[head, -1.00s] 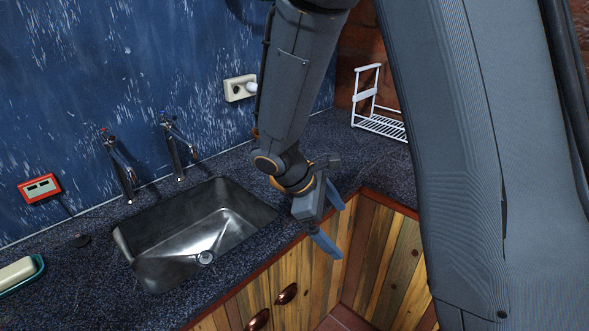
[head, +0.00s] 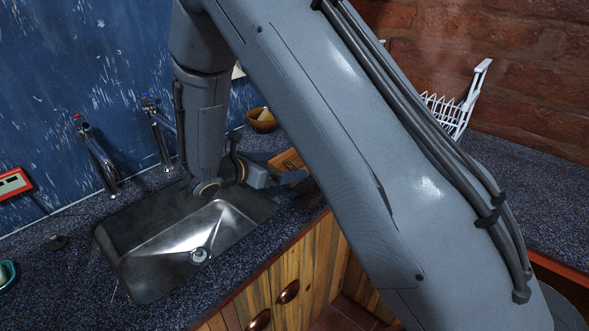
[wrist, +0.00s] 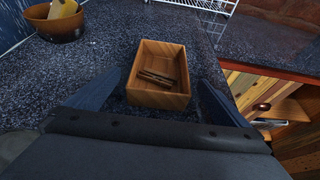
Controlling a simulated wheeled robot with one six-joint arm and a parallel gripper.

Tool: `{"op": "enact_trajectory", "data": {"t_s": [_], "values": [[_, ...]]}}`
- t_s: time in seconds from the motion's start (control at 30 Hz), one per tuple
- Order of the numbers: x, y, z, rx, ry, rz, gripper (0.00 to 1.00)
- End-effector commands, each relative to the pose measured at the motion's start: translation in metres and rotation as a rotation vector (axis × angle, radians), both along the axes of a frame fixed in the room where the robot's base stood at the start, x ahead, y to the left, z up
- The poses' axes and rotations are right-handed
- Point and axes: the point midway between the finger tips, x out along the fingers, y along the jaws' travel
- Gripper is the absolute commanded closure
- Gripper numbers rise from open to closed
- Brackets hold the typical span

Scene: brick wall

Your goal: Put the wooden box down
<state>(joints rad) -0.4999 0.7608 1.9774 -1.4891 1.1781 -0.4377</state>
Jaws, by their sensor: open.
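The wooden box (wrist: 158,98) is small, open-topped and light brown. In the wrist view it sits upright on the dark speckled counter with a few brown sticks inside. My gripper (wrist: 159,82) is open, with one blue-grey finger on each side of the box's near part and a visible gap on both sides. In the head view part of the box (head: 287,161) shows to the right of the sink, at my gripper (head: 290,178). My arm hides the rest of it there.
A brown bowl (wrist: 55,27) with a yellowish thing in it stands at the back left of the box. A white wire rack (head: 455,112) is at the back right. The sink (head: 160,265) and taps lie left. The counter's front edge (wrist: 270,65) is on the right.

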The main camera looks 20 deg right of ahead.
Motion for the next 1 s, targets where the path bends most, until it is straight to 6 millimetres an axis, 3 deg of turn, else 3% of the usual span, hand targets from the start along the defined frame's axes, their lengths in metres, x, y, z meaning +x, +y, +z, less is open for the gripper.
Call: {"op": "enact_trajectory", "data": {"t_s": [0.6, 0.9, 1.0], "values": [[0.036, -0.055, -0.024, 0.002, 0.001, -0.002, 0.0], [0.04, -0.058, -0.027, 0.001, 0.0, 0.001, 0.0], [0.04, -0.058, -0.027, 0.001, 0.0, 0.001, 0.14]]}}
